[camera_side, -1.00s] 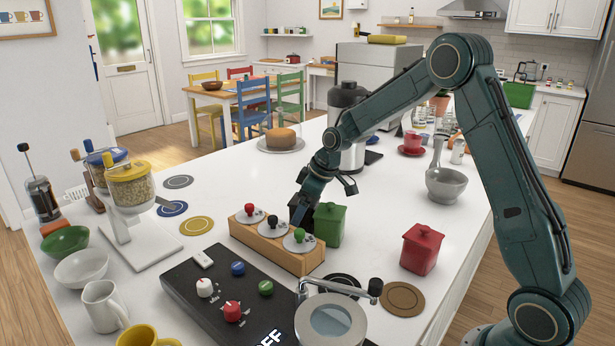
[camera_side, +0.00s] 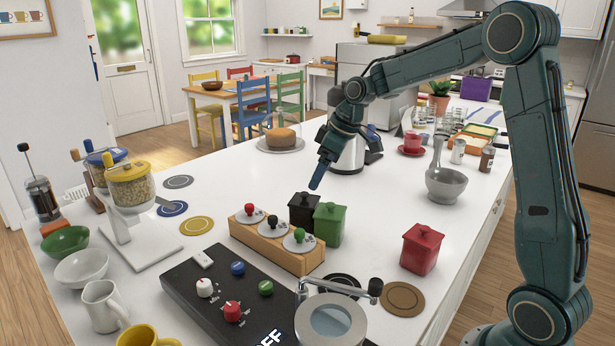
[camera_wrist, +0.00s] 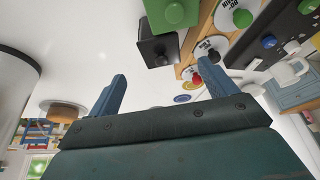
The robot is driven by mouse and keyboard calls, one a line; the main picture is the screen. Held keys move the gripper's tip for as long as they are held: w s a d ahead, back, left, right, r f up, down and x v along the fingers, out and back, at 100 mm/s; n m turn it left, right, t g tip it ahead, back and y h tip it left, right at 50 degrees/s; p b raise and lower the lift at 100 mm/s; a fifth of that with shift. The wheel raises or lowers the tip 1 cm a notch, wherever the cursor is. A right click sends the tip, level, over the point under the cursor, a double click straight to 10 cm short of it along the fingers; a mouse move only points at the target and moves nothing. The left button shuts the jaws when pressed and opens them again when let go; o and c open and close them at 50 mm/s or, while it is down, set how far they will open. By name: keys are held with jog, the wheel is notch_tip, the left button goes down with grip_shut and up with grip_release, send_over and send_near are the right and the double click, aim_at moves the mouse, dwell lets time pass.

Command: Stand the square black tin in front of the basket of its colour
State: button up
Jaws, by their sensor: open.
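The square black tin (camera_side: 304,211) stands upright on the white counter, touching or very close to the green tin (camera_side: 330,226). In the wrist view the black tin (camera_wrist: 158,50) is beyond the fingertips, beside the green tin (camera_wrist: 176,13). My gripper (camera_side: 319,176) is above and behind the black tin, apart from it. Its blue fingers (camera_wrist: 163,82) are spread, with nothing between them. A black basket cannot be made out; a purple box-like container (camera_side: 476,89) shows at the far back right.
A wooden stand (camera_side: 270,249) with coloured knobs is just left of the tins. A red tin (camera_side: 421,249) stands to the right, a grey mortar (camera_side: 446,186) behind it. A black-and-steel urn (camera_side: 348,154) is behind my gripper.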

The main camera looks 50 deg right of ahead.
jog(key=shift+r, duration=0.2)
dwell(0.5)
jog(key=shift+s+a+r, duration=0.15)
jog(key=shift+s, duration=0.05)
jog(key=s+a+r+m+h, duration=0.1)
jog(key=s+a+r, duration=0.15)
jog(key=s, duration=0.45)
jog(key=s+a+r+m+t, duration=0.1)
jog(key=s+a+r, duration=0.1)
jog(key=s+a, duration=0.35)
jog(key=s+a+r+m+h, duration=0.1)
jog(key=s+r, duration=0.2)
jog(key=s, duration=0.5)
jog(key=s+f+m, duration=0.1)
jog(key=s+f, duration=0.2)
jog(key=s, duration=0.6)
jog(key=shift+a, duration=0.45)
